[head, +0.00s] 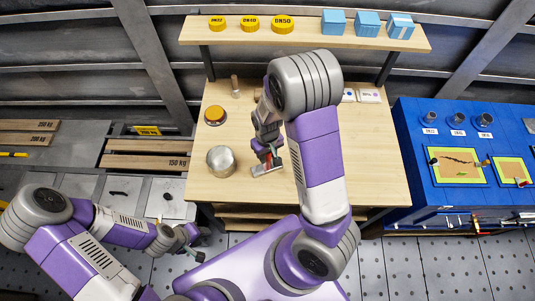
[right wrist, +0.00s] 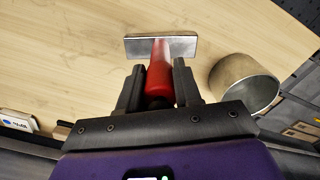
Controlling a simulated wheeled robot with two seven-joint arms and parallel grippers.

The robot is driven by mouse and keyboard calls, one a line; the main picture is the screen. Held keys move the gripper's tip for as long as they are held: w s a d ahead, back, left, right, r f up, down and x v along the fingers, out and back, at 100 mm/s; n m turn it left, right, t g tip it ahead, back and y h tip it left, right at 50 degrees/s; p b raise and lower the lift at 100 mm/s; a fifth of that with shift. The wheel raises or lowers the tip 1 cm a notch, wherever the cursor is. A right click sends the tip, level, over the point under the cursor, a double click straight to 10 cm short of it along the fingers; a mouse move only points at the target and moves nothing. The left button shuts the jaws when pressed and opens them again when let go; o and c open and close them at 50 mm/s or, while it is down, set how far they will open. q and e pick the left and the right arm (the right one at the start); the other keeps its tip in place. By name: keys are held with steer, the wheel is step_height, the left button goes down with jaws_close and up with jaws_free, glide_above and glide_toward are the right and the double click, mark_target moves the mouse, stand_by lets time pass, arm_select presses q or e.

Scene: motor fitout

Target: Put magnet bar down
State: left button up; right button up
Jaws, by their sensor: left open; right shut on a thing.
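The magnet bar has a red handle (right wrist: 159,70) and a flat metal bar (right wrist: 140,48) across its far end. In the head view its metal plate (head: 268,169) is low over the wooden workbench (head: 375,165). My right gripper (head: 267,153) is shut on the red handle, which also shows between the fingers in the right wrist view (right wrist: 160,88). I cannot tell whether the bar touches the bench top. My left gripper (head: 197,247) is open and empty, low at the left, away from the bench.
A metal cylinder (head: 221,162) stands left of the magnet bar. An orange-topped round thing (head: 214,115) and a small peg (head: 235,87) are farther back. Yellow discs (head: 250,24) and blue boxes (head: 367,23) sit on the shelf above. The right of the bench is clear.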

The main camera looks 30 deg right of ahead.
steer(key=o, duration=0.6)
steer(key=shift+f, duration=0.15)
steer(key=shift+c, duration=0.2)
steer(key=o, duration=0.4)
steer(key=shift+o, duration=0.2)
step_height(320, 180, up, 12)
steer(key=p, duration=0.2)
steer(key=shift+r+p, duration=0.2)
steer(key=shift+p, duration=0.1)
